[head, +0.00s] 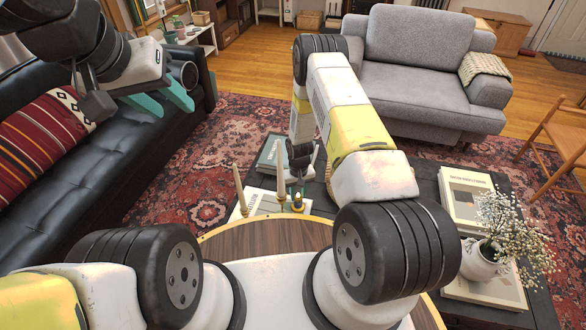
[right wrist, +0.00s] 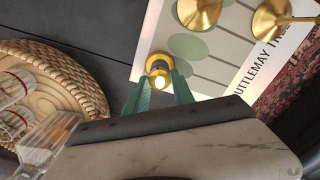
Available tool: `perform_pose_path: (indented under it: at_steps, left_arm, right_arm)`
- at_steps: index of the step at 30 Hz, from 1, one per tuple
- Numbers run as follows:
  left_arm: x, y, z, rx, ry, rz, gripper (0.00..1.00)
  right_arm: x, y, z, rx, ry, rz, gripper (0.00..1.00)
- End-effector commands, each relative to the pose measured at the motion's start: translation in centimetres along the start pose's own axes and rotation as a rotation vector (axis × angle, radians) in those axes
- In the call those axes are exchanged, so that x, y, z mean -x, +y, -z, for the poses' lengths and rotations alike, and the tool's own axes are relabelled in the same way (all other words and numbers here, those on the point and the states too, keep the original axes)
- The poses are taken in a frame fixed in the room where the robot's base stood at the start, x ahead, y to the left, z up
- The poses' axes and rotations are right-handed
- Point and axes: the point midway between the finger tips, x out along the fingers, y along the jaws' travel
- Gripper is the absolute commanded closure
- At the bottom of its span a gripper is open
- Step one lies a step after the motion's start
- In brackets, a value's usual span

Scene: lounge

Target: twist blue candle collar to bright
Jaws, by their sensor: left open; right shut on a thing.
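A small candle (right wrist: 159,69) with a gold body and a bright, pale top sits between my right gripper's green fingertips in the right wrist view. In the head view, the candle (head: 297,204) is small and stands below that gripper. A dark bluish band shows at its rim, but I cannot make out the collar's setting. My right gripper (head: 298,186) points down and is shut on the candle; it also shows in the right wrist view (right wrist: 160,92). My left gripper (head: 176,106) is open and empty, held high at the left over the black sofa and rug.
Two tall tapers (head: 241,190) in gold holders stand close left of the candle, near white books. A woven tray (right wrist: 62,75) with glassware shows in the right wrist view. A white flower vase (head: 483,260) stands on the dark table's right side.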

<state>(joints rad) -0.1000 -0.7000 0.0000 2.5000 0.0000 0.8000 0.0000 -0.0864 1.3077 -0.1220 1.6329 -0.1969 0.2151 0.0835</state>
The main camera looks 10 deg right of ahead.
Motion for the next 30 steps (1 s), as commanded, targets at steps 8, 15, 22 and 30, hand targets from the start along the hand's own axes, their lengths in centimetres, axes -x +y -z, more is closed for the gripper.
perform_pose_path:
  at_steps: [8,15,22,30]
  left_arm:
    - [0.0,0.0,0.0,0.0,0.0,0.0,0.58]
    - [0.0,0.0,0.0,0.0,0.0,0.0,0.58]
    - [0.0,0.0,0.0,0.0,0.0,0.0,0.58]
    - [0.0,0.0,0.0,0.0,0.0,0.0,0.58]
  right_arm:
    - [0.0,0.1,0.0,0.0,-0.001,-0.001,0.48]
    - [0.1,0.0,0.0,0.001,0.0,0.0,0.48]
    - [2.8,0.0,0.1,0.001,0.001,0.0,0.48]
    - [6.9,0.0,0.0,0.001,0.0,-0.001,0.48]
